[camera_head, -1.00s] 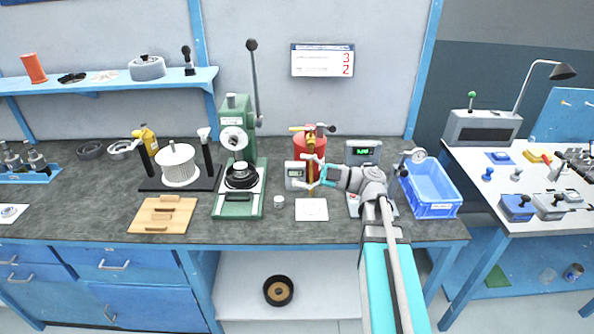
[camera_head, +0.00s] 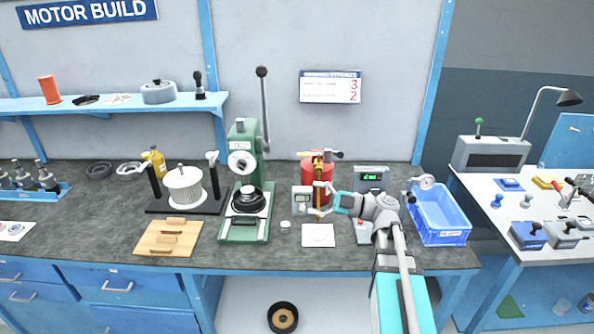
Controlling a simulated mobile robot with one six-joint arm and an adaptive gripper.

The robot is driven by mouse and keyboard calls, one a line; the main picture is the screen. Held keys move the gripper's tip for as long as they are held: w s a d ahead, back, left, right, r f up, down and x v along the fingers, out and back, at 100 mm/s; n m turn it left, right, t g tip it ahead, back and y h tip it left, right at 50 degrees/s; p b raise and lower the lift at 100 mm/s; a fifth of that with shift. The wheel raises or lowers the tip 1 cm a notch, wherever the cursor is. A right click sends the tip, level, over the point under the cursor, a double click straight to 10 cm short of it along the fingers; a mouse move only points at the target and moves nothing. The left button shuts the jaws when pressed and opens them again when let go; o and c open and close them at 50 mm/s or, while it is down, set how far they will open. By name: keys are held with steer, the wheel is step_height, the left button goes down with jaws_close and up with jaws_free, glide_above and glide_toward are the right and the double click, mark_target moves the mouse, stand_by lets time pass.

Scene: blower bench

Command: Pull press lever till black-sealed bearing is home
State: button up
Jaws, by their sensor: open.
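The green arbor press (camera_head: 245,165) stands on the bench left of centre. Its long press lever (camera_head: 265,110) points up, with a black knob (camera_head: 262,72) at the top. A dark round part (camera_head: 248,198) sits on the press base below the ram; I cannot make out a black-sealed bearing on it. My gripper (camera_head: 322,199) is open, right of the press and in front of the red cylinder. It is well apart from the lever and appears empty.
A red cylinder (camera_head: 312,167), a small grey gauge box (camera_head: 302,202) and a white sheet (camera_head: 318,236) are close to my gripper. A blue bin (camera_head: 440,215) is to the right. A wooden board (camera_head: 168,238) and a white finned rotor (camera_head: 184,188) are left of the press.

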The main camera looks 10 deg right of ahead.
steer(key=s+a+f+m+g+h+p, duration=0.35)
steer(key=a+f+m+h, duration=0.25)
steer(key=f+m+h, duration=0.3)
steer(key=s+d+f+m+g+h+p, duration=0.2)
steer(key=s+d+f+m+h, duration=0.3)
steer(key=m+h, duration=0.5)
steer(key=s+d+m+p, duration=0.1)
steer(key=s+m, duration=0.1)
steer(key=m, duration=0.2)
steer(key=shift+f, duration=0.2)
steer(key=shift+w+p, duration=0.1)
steer(key=shift+p, duration=0.2)
